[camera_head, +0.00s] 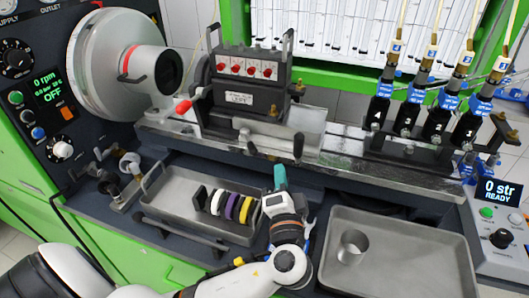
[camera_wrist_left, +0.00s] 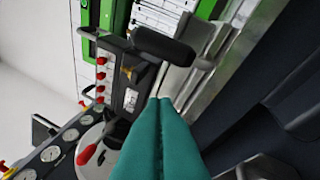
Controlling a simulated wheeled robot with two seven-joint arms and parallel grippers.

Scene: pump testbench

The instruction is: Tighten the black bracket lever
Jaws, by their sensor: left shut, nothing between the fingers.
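The black bracket lever (camera_head: 298,145) hangs at the right front of the pump's clamping bracket, over the edge of the metal rail. It points roughly downward in the head view. In the left wrist view the lever (camera_wrist_left: 163,45) is a large dark rounded handle just beyond the fingertips. My left gripper (camera_head: 280,172) has teal fingers and is below and slightly left of the lever. In the left wrist view its fingers (camera_wrist_left: 159,101) are pressed together with nothing between them. They look apart from the lever. My right gripper is not in view.
The pump block (camera_head: 243,82) with red caps stands on the rail, with a red-tipped lever (camera_head: 183,107) at its left. A tray (camera_head: 167,190) holds coloured rings below. Another tray (camera_head: 440,250) with a metal cup (camera_head: 352,247) is at right. Black injectors (camera_head: 437,125) stand right along the rail.

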